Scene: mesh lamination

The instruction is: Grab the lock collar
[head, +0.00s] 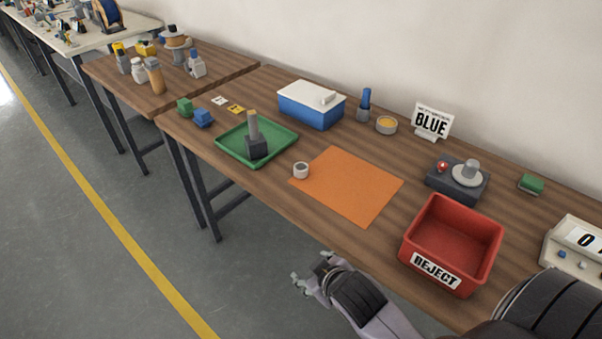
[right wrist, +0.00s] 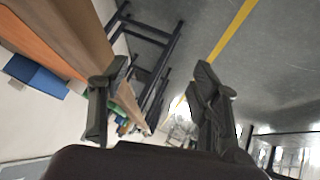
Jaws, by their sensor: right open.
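A small light-grey ring, which looks like the lock collar (head: 301,170), lies at the left corner of the orange mat (head: 350,185) on the wooden table. My right gripper (head: 309,281) is open and empty, off the table's front edge, well in front of the ring and apart from it. In the right wrist view, the two fingers of this gripper (right wrist: 160,66) are spread with nothing between them, and I cannot make out the ring there. My left gripper is not in view.
A green tray (head: 229,154) with an upright post on a dark block stands left of the ring. A red reject bin (head: 408,249) stands at the front right. A blue box with a white lid (head: 309,112) stands behind.

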